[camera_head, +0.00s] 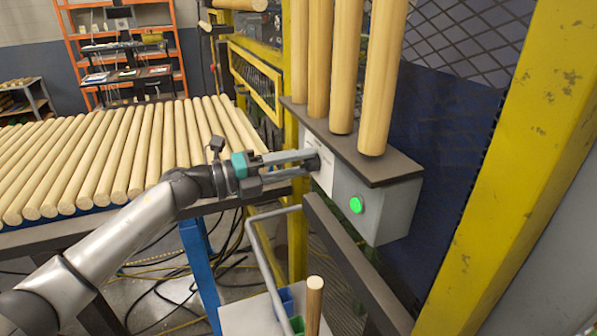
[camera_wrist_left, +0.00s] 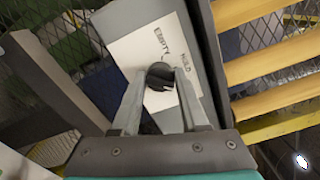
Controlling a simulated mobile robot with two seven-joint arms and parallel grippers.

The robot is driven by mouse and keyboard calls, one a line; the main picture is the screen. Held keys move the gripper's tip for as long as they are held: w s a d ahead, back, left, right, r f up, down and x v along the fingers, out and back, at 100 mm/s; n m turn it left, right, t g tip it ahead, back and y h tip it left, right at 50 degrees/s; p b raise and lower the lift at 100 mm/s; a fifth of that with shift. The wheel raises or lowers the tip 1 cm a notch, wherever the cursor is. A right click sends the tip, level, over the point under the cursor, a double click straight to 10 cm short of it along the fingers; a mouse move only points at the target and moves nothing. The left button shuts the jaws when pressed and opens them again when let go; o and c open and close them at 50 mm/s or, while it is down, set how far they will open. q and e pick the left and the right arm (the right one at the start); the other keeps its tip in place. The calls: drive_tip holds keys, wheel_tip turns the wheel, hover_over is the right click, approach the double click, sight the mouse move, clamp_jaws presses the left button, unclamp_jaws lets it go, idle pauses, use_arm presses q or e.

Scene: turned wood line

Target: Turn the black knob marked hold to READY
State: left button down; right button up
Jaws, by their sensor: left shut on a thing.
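The black knob (camera_head: 314,164) sits on a white label plate (camera_head: 326,176) on the side of a grey box (camera_head: 372,205). My left gripper (camera_head: 308,160) reaches it from the left and is shut on it. In the left wrist view the knob (camera_wrist_left: 160,76) lies between the two fingertips (camera_wrist_left: 164,80). The words EMPTY and HOLD can be read on the plate (camera_wrist_left: 135,48) around the knob; READY cannot be made out. Which mark the knob points at cannot be told. My right gripper is not in view.
A round green light (camera_head: 356,205) glows on the box, to the right of the knob. Several wooden rods (camera_head: 382,80) stand on the dark top (camera_head: 395,172). A yellow post (camera_head: 500,170) rises at right. A table of rods (camera_head: 120,150) lies left.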

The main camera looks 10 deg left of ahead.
use_arm(q)
drive_tip(key=shift+m+b, duration=0.9)
drive_tip(key=shift+m, duration=0.6)
drive_tip(key=shift+c, duration=2.1)
unclamp_jaws()
drive_tip(key=b+v, duration=0.3)
drive_tip(key=v, duration=1.2)
drive_tip(key=shift+b, duration=0.3)
drive_tip(key=shift+s+a, duration=0.1)
drive_tip(key=shift+s, duration=0.05)
